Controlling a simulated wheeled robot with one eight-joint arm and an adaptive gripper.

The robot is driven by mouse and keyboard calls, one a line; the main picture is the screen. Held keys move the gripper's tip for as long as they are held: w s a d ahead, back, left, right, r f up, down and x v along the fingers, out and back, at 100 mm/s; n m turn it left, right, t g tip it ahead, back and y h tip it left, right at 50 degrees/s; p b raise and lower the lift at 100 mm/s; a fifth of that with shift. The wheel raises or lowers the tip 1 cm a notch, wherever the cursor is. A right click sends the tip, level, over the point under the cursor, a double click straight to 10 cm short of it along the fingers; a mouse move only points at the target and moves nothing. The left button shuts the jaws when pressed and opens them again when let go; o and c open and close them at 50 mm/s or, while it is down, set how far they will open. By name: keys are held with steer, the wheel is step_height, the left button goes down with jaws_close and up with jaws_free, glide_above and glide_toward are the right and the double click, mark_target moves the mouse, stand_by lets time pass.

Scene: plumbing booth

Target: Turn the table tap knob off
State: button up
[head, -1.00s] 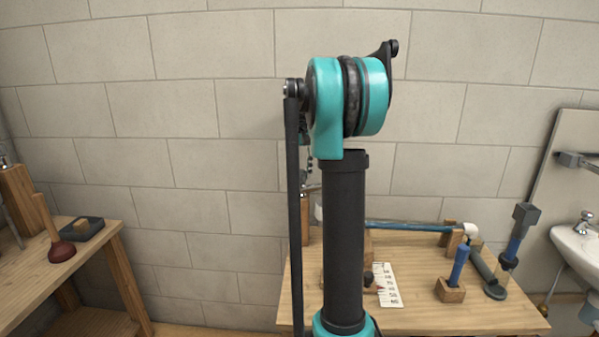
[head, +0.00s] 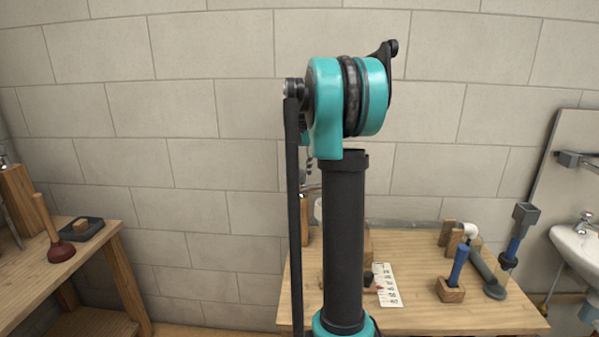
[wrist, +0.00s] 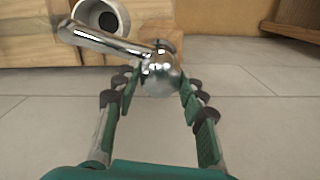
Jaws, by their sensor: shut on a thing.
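In the wrist view, the shiny chrome tap (wrist: 108,41) has a long bar reaching up and left from a rounded knob (wrist: 160,72). My gripper (wrist: 158,84) has its green-padded fingers on both sides of the knob and is shut on it. The parts of the knob under the finger pads are hidden. In the head view, my arm stands in front of the table (head: 450,316) and hides much of its left part. My gripper does not show there. A small chrome piece (head: 311,188) peeks out left of my arm; I cannot tell its part.
A pale round pipe end (wrist: 103,17) sits by a wooden block close to the tap. The table carries a blue-handled tool in a block (head: 459,264), a white marked card (head: 388,286) and a grey pipe (head: 487,270). A sink (head: 577,244) stands at right.

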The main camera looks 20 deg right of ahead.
mark_target(299, 170)
steer(key=o, duration=1.2)
steer(key=shift+c, duration=0.2)
steer(key=shift+r, duration=0.1)
step_height(299, 170, up, 12)
steer(key=s+a+f+n+t, duration=0.1)
steer(key=s+a+f, duration=0.3)
steer(key=s+f, duration=0.6)
steer(key=s+a+f+n+t, duration=0.1)
steer(key=s+a+f+n, duration=0.2)
steer(key=s+f, duration=0.7)
steer(key=s+a+f+n+t, duration=0.2)
steer(key=s+a+f, duration=0.3)
steer(key=s+f, duration=0.5)
steer(key=shift+s+a+f+n, duration=0.15)
steer(key=shift+f+n, duration=0.1)
steer(key=shift+f, duration=0.9)
steer(key=shift+s+d+f+n, duration=0.1)
steer(key=shift+f+n, duration=0.15)
steer(key=shift+f, duration=0.9)
